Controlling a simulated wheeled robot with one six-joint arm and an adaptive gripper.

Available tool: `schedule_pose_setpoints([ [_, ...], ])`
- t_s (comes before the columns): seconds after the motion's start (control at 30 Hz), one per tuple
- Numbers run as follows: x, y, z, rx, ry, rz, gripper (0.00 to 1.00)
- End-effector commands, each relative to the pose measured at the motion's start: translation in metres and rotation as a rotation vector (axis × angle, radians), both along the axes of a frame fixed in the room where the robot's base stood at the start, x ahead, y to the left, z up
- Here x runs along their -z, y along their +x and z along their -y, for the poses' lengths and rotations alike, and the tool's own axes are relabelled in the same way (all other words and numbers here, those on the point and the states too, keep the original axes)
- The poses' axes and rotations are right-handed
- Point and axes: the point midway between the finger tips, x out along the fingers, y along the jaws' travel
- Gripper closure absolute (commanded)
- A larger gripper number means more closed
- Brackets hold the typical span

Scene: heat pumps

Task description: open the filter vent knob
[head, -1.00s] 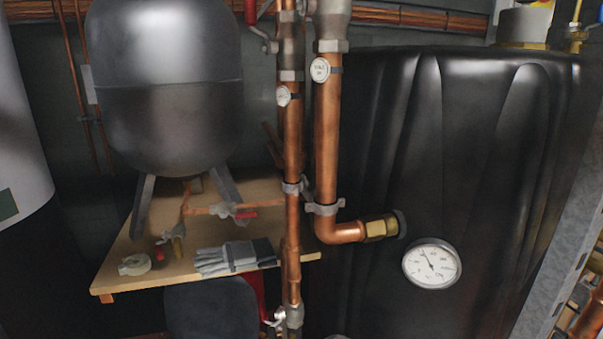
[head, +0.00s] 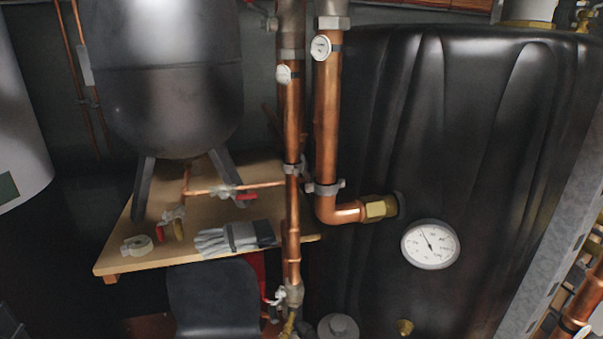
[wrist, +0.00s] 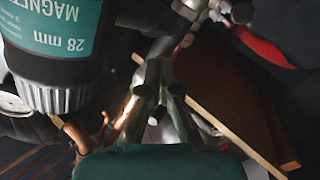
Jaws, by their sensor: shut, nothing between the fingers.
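A black canister with a teal label marked "MAGNETIC" and "28 mm" (wrist: 58,45) fills the upper left of the wrist view, its lettering upside down. A ribbed grey collar (wrist: 55,98) is at its lower end in the picture. A grey round cap with a small raised centre (head: 338,327) shows at the bottom edge of the head view; it may be the filter's top, but I cannot be sure. I cannot clearly pick out the vent knob. My gripper (wrist: 158,75) is shut and empty, right of the canister in the wrist view. My gripper does not show in the head view.
Copper pipes (head: 327,125) run down in front of a large black tank with a dial gauge (head: 430,244). A wooden bench (head: 185,253) holds gloves (head: 235,238) and a tape roll (head: 137,245). A black chair (head: 212,300) stands below it.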

Motion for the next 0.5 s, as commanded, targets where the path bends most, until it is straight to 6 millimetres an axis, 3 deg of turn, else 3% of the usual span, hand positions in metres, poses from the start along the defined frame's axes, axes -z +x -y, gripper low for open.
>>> schedule_pose_setpoints([
  [0.5,0.001,-0.049,-0.012,-0.002,-0.002,-0.001,1.0],
])
